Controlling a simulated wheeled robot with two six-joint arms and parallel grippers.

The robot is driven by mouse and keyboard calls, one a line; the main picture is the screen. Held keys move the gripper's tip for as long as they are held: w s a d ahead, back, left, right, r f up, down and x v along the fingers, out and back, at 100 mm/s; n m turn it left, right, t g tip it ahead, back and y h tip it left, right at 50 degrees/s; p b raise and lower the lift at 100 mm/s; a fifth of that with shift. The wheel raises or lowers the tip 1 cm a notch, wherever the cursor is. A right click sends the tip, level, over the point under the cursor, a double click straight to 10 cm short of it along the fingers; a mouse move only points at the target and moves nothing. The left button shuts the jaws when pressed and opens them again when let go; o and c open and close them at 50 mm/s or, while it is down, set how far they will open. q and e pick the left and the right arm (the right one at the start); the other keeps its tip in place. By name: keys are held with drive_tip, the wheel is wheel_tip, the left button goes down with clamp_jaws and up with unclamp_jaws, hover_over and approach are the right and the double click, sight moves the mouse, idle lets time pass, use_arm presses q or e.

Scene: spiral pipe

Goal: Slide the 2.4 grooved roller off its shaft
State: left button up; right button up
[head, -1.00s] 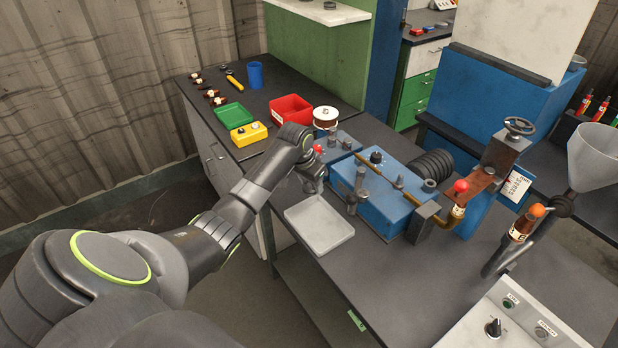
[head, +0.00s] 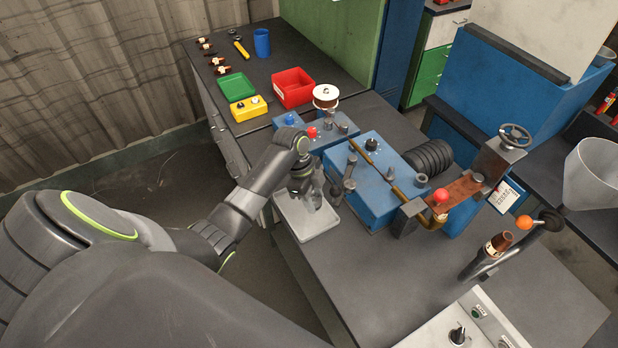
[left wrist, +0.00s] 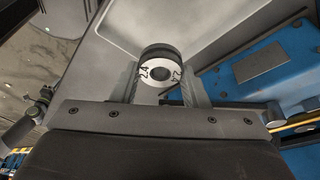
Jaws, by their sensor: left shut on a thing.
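My left gripper (head: 312,196) is shut on the 2.4 grooved roller (left wrist: 161,72). In the left wrist view the roller sits between the two fingers, with a pale face marked 2.4, a dark centre and a dark grooved rim. No shaft shows through that centre. In the head view the gripper hangs over the light grey tray (head: 298,232), and the roller is mostly hidden by the fingers. Two upright metal posts (head: 348,172) stand on the near side of the blue machine (head: 371,205), just right of the gripper. My right gripper is not in view.
A blue control box (head: 340,128) with a red knob and a white-topped spool (head: 326,96) stand behind the gripper. A brass-coloured pipe (head: 380,172) crosses the machine. Red bin (head: 292,92) and green tray (head: 237,87) lie farther back. The front bench top (head: 330,290) is clear.

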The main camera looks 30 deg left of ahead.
sight(318, 226)
use_arm(q)
drive_tip(key=f+b, duration=0.2)
drive_tip(key=s+d+f+m+b, duration=0.1)
drive_tip(key=f+b, duration=0.1)
drive_tip(key=f+m+b, duration=0.1)
drive_tip(key=f+b, duration=0.1)
drive_tip(key=shift+s+d+f+g+b, duration=0.25)
drive_tip(key=shift+s+g+b, duration=0.05)
drive_tip(key=shift+s+b, duration=0.05)
idle(0.5)
drive_tip(key=o, duration=1.1)
drive_tip(key=shift+c, duration=0.2)
drive_tip(key=v, duration=1)
drive_tip(key=shift+a+r+b, duration=0.15)
drive_tip(key=shift+r+b, duration=0.05)
drive_tip(key=shift+b, duration=0.15)
drive_tip(key=p+v, duration=0.4)
drive_tip(key=v, duration=0.3)
drive_tip(key=shift+p, duration=0.3)
